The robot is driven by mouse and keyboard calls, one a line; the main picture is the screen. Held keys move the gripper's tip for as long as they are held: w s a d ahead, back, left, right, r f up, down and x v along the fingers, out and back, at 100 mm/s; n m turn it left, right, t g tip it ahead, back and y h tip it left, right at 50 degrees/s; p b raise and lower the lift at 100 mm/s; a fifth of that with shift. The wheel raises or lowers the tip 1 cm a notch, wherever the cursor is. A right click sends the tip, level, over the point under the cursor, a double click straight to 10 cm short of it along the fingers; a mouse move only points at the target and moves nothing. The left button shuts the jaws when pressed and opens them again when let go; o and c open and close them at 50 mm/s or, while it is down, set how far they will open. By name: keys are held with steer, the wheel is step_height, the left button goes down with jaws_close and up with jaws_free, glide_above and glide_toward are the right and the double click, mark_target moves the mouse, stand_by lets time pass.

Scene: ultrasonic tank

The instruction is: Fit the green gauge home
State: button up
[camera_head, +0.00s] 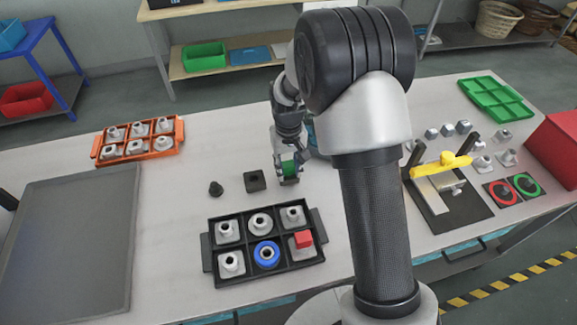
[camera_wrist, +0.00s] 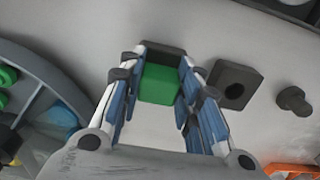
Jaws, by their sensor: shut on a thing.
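The green gauge (camera_wrist: 158,84) is a small green block between my gripper's fingers in the wrist view. My gripper (camera_head: 289,172) is shut on it, low over the table behind the black tray. In the head view only a bit of the green gauge (camera_head: 290,167) shows, with a grey piece below it. A dark edge shows just beyond the gauge in the wrist view; I cannot tell what it belongs to. A dark square block with a hole (camera_head: 254,181) lies left of the gripper, apart from it; it also shows in the wrist view (camera_wrist: 238,84).
A dark knob (camera_head: 215,188) stands left of the square block. The black tray (camera_head: 208,254) holds grey fittings, a blue ring (camera_head: 266,254) and a red cube (camera_head: 303,239). An orange tray (camera_head: 97,152) is at back left. A yellow-handled fixture (camera_head: 442,166) stands right.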

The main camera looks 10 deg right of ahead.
steer(key=o, duration=1.2)
steer(key=shift+c, duration=0.2)
step_height(320, 180, up, 12)
